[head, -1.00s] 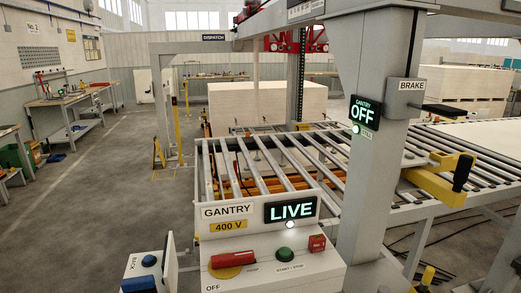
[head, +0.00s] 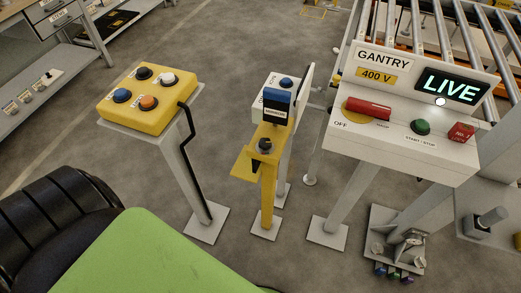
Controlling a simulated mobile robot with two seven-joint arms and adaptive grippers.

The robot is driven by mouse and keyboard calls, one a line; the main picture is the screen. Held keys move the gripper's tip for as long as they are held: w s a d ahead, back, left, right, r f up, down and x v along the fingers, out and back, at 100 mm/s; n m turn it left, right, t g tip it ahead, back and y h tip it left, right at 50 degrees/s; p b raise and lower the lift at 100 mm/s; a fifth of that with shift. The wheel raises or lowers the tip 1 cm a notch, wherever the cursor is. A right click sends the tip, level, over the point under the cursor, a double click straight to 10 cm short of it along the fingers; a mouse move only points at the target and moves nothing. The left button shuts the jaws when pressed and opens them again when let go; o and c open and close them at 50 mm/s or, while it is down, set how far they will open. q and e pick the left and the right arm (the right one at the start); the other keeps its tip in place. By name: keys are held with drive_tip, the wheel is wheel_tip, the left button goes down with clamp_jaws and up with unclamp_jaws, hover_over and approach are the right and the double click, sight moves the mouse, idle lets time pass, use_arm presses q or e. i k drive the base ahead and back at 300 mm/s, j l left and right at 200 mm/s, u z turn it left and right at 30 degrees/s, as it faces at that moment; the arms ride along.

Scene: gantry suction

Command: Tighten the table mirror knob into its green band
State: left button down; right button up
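I cannot make out a table mirror, its knob or a green band for sure in the head view. A yellow post (head: 267,190) stands in the middle, with a round black knob (head: 265,146) on its bracket and a blue-topped box (head: 278,103) above. Beside it, a thin pale upright panel (head: 306,92) is seen nearly edge-on; its face is hidden. Neither of my grippers is in view.
A yellow button box (head: 148,103) on a pedestal stands left. The gantry panel (head: 400,140) at right reads LIVE, with a red handle (head: 368,108) and green button (head: 420,127). A flat green surface (head: 150,262) fills the lower left. Grey floor lies between the pedestals.

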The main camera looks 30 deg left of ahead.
sight(265, 143)
drive_tip(key=j+u, duration=0.1)
drive_tip(key=u, duration=0.75)
